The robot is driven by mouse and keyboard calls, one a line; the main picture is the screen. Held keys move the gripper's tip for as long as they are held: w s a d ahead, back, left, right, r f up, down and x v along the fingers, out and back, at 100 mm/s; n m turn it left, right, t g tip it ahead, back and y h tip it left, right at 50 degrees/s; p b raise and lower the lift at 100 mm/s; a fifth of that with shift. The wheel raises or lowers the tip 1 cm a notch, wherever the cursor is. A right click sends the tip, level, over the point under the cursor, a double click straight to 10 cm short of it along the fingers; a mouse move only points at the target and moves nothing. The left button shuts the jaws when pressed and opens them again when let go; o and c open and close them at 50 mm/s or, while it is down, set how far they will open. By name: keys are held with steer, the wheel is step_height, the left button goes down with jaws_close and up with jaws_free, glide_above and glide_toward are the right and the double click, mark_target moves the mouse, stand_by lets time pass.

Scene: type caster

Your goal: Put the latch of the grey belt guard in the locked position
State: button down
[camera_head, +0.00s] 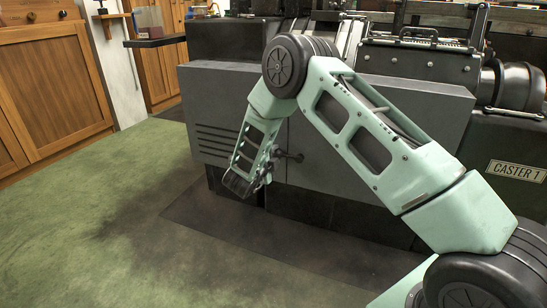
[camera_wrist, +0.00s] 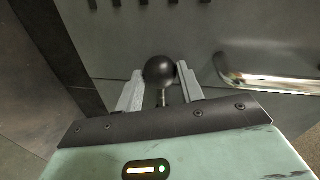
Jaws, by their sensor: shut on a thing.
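The grey belt guard (camera_head: 345,130) is a broad panel with slots at its left, across the front of the machine; its face also fills much of the wrist view (camera_wrist: 130,35). The latch shows in the wrist view as a black ball knob (camera_wrist: 159,71) on a short metal stem. My gripper (camera_wrist: 161,90) has its two pale fingers closed in on either side of the knob and stem, holding it. In the head view my gripper (camera_head: 266,178) is low in front of the guard, and my arm hides part of the panel. I cannot tell the latch's angle.
A shiny bar handle (camera_wrist: 268,76) sits just right of my gripper in the wrist view. A dark mat (camera_head: 190,205) lies on the green floor before the machine. Wooden cabinets (camera_head: 50,85) stand at the left. The floor (camera_head: 60,240) at front left is clear.

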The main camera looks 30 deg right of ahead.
steer(key=shift+a+r, duration=0.1)
steer(key=c, duration=0.9)
jaws_free()
steer(key=p+v, duration=0.5)
steer(key=v, duration=1.2)
steer(key=shift+s+p, duration=0.2)
steer(key=shift+p, duration=0.1)
steer(key=shift+a, duration=0.1)
